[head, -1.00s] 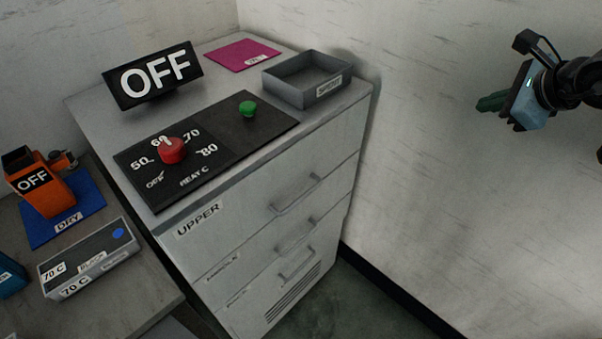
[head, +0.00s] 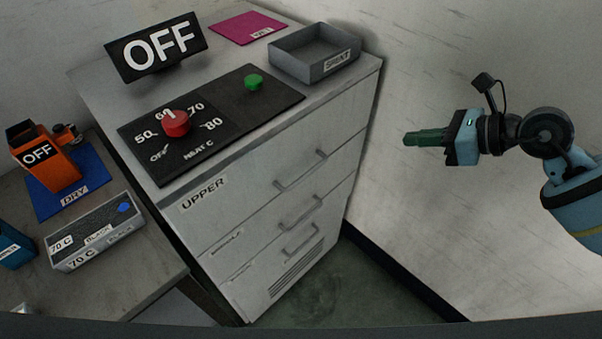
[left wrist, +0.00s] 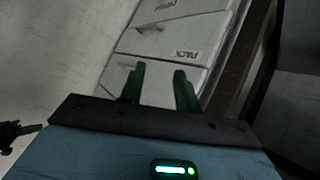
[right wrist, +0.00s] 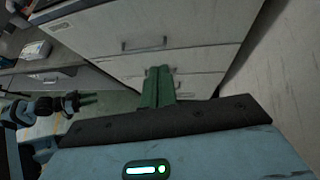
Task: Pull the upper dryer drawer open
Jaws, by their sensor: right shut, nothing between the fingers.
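The dryer is a grey cabinet with three stacked drawers. The upper drawer (head: 270,186), labelled UPPER, is closed, and its bar handle (head: 302,170) is on the right part of its front. My right gripper (head: 408,138) is to the right of the dryer in the head view, shut and empty, apart from the handle. In the right wrist view its green fingers (right wrist: 159,72) are together before the drawer fronts, with a handle (right wrist: 145,45) beyond. My left gripper is outside the head view; in the left wrist view its fingers (left wrist: 160,75) are apart, with nothing between them.
On the dryer top are an OFF sign (head: 155,48), a control panel with a red knob (head: 176,123) and green button (head: 253,82), a grey tray (head: 290,68) and a magenta mat (head: 236,27). A side table (head: 120,270) stands left. A wall is right of the dryer.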

